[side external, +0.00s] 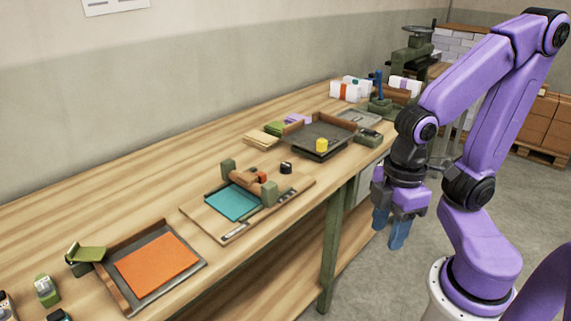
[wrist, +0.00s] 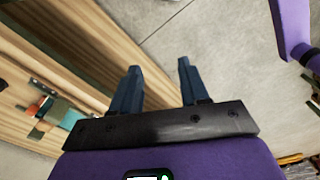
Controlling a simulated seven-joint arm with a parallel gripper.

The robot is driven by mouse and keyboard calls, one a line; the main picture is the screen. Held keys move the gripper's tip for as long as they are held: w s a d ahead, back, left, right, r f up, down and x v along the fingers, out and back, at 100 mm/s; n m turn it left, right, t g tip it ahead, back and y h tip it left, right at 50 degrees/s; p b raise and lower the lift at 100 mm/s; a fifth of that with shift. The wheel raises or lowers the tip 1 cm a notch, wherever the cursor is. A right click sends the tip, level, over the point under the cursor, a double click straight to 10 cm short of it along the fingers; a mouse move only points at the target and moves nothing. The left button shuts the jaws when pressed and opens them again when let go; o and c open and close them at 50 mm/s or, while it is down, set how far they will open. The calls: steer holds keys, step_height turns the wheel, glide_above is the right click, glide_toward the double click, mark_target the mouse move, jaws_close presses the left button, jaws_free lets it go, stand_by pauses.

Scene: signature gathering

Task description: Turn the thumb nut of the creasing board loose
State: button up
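The creasing board (side external: 205,226) appears to be the flat wooden board at mid-bench, with a teal sheet (side external: 232,204) on it. A brown bar (side external: 245,181) lies between two green blocks at its back edge. A small orange-red part (side external: 262,176) and a small black knob (side external: 286,168) sit near there; I cannot tell which is the thumb nut. My gripper (side external: 396,236) hangs fingers down off the bench's front edge, well right of the board. The wrist view shows its two blue fingers (wrist: 159,66) apart and empty, with part of the board at the left edge.
A tray with an orange sheet (side external: 158,265) lies at the near left. A green press (side external: 412,55) stands at the back right. Open floor lies under my gripper.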

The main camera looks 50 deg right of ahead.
steer(key=shift+o, duration=1.2)
steer(key=w+a+r+m, duration=0.1)
steer(key=w+m, duration=0.1)
steer(key=w, duration=0.3)
steer(key=w+a+r+m, duration=0.2)
steer(key=w, duration=0.3)
steer(key=shift+w+a+r+m, duration=0.2)
steer(key=shift+w+a+m, duration=0.05)
steer(key=shift+m, duration=0.05)
steer(key=w+d+r+m, duration=0.2)
steer(key=w+m, duration=0.3)
steer(key=w, duration=0.8)
steer(key=m, duration=1.1)
glide_above(286, 165)
step_height(286, 165, down, 17)
steer(key=shift+r, duration=0.1)
steer(key=c, duration=1.1)
